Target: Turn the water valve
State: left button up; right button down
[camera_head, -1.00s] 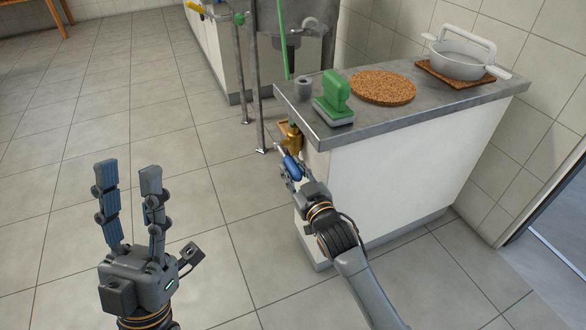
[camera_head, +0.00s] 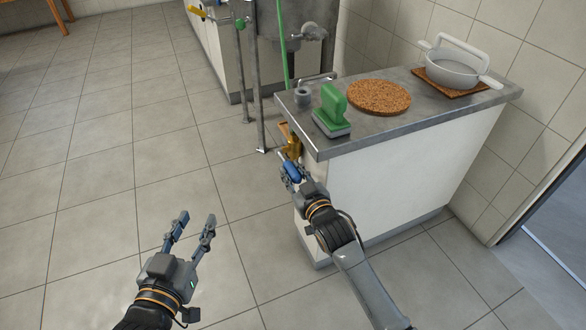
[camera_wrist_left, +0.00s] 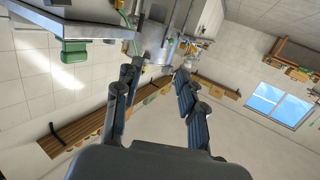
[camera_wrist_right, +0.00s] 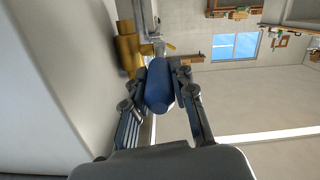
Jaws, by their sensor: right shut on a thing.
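The water valve is a brass body (camera_head: 290,140) on the end face of the counter, with a blue handle (camera_head: 291,171) below it. In the right wrist view the blue handle (camera_wrist_right: 159,86) lies between my fingers, with the brass body (camera_wrist_right: 128,48) at the upper left. My right gripper (camera_head: 293,178) is shut on the blue handle, and the fingers hide part of it. My left gripper (camera_head: 196,222) is open and empty above the floor, left of the counter. In the left wrist view its fingers (camera_wrist_left: 158,80) are spread apart.
A steel tank on legs (camera_head: 300,25) stands behind. The tiled floor (camera_head: 120,170) at left is clear.

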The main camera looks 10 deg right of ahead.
jog(key=r+p, duration=0.1)
jog(key=p, duration=0.1)
jog(key=shift+w+r+g+p, duration=0.1)
jog(key=shift+g+p, duration=0.3)
jog(key=p, duration=0.3)
jog(key=shift+w+r+g+h, duration=0.1)
jog(key=shift+r+g+h, duration=0.1)
jog(key=shift+g+h, duration=0.15)
pick_arm(q)
jog(key=s+a+f+g+y, duration=0.1)
jog(key=s+a+f+g, duration=0.2)
jog(key=s+f+g, duration=0.2)
jog(key=s+a+f+g+y, duration=0.2)
jog(key=s+f+g, duration=0.4)
jog(key=s, duration=0.5)
jog(key=shift+s+a+f+n+g, duration=0.15)
jog(key=shift+a+f+n+g, duration=0.15)
jog(key=shift+a+g, duration=0.4)
pick_arm(e)
jog(key=c, duration=1.1)
grip_release()
jog(key=shift+a, duration=0.1)
jog(key=shift+s, duration=0.3)
jog(key=v, duration=1.1)
jog(key=shift+s+d, duration=0.15)
jog(key=shift+d, duration=0.1)
